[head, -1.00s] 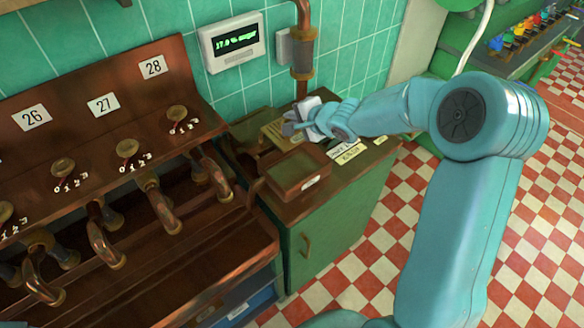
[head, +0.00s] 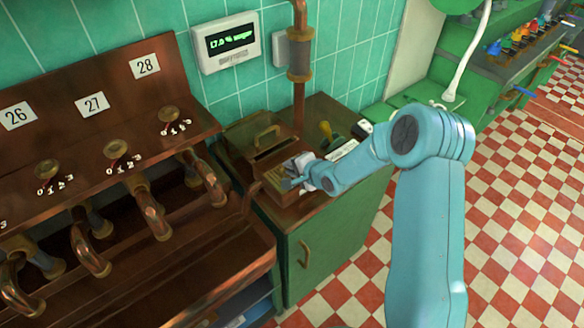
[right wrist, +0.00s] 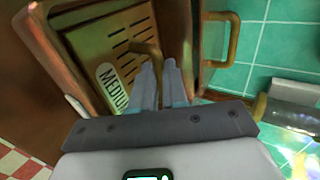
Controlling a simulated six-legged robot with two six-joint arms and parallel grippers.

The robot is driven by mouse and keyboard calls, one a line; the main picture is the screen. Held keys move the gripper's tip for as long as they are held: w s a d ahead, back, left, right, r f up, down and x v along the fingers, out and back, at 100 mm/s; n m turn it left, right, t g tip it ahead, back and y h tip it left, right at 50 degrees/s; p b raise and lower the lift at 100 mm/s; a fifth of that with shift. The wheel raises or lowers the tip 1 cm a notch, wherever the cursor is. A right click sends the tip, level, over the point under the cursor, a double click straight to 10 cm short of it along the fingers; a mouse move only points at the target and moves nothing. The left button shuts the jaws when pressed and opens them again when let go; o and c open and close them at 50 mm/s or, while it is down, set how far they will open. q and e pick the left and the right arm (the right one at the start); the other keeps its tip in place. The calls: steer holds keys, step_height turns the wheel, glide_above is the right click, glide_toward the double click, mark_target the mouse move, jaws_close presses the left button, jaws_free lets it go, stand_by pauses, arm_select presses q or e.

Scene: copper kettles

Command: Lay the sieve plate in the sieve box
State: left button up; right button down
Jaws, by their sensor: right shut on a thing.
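The sieve plate (right wrist: 112,52) is a brassy slotted plate marked MEDIUM. My right gripper (right wrist: 158,66) is shut on its bent handle (right wrist: 146,48). In the right wrist view the plate lies within the brown walls of the sieve box (right wrist: 188,35); I cannot tell whether it rests flat on the bottom. In the head view the right gripper (head: 291,183) is over the box (head: 285,198) on the green cabinet, with the yellowish plate (head: 276,180) below it. The gripper hides part of the plate. My left gripper is not in view.
A brown wooden piece with a brass handle (head: 267,134) stands behind the box. A yellow-handled tool (head: 326,130) and a pale card (head: 342,150) lie to the right. Copper taps (head: 150,210) line the left; a copper pipe (head: 300,60) rises behind.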

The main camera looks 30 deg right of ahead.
steer(key=shift+d, duration=0.1)
steer(key=c, duration=1.4)
jaws_free()
steer(key=shift+f, duration=0.2)
steer(key=shift+r, duration=0.25)
steer(key=v, duration=1.2)
steer(key=shift+s+b, duration=0.1)
steer(key=shift+b, duration=0.2)
steer(key=shift+f, duration=0.1)
